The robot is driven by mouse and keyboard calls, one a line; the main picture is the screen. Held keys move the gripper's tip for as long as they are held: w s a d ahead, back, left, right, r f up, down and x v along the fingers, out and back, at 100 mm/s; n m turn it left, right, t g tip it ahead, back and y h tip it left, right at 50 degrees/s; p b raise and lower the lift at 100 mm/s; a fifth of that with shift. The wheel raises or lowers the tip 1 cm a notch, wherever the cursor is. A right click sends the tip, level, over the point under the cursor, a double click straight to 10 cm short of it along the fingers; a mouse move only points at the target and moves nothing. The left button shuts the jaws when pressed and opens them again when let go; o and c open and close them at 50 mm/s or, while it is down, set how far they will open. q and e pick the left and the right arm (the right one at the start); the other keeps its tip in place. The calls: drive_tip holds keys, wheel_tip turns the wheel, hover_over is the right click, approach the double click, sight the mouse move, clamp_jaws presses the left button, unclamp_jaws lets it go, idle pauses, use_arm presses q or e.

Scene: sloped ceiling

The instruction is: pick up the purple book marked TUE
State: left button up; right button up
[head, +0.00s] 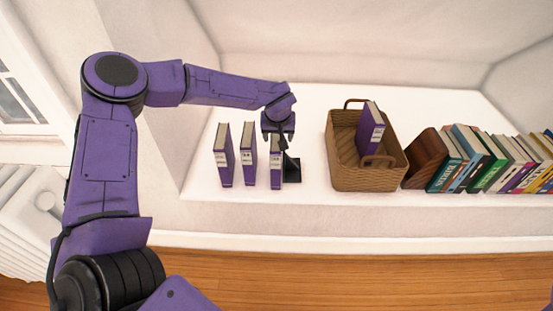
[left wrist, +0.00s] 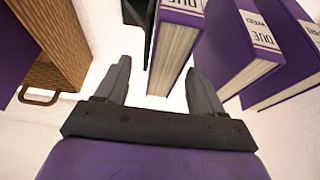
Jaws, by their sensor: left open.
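Three purple books with white spine labels stand upright in a row on the white ledge. The right one (head: 275,174) is beneath my left gripper (head: 278,140), partly hidden by it. In the left wrist view this book (left wrist: 172,58) lies between the two spread fingers, and the gripper is open. Its label shows DUE, but the day is cut off by the frame edge. The middle book (head: 248,155) is marked DUE WED in the left wrist view (left wrist: 236,48). The left book's (head: 223,155) day is unclear. My right gripper is not in view.
A black bookend (head: 292,170) stands just right of the right book. A wicker basket (head: 362,178) holds another purple book (head: 369,128). A brown wooden block (head: 425,155) and a row of coloured books (head: 489,165) lean farther right. The wall rises behind the ledge.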

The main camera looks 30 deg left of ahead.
sight(277, 138)
use_arm(q)
drive_tip(key=x, duration=0.3)
drive_tip(key=shift+a+f, duration=0.25)
drive_tip(key=shift+a, duration=0.1)
drive_tip(key=shift+r, duration=0.1)
drive_tip(key=shift+f+p, duration=0.3)
idle(0.4)
drive_tip(key=shift+r, duration=0.1)
clamp_jaws()
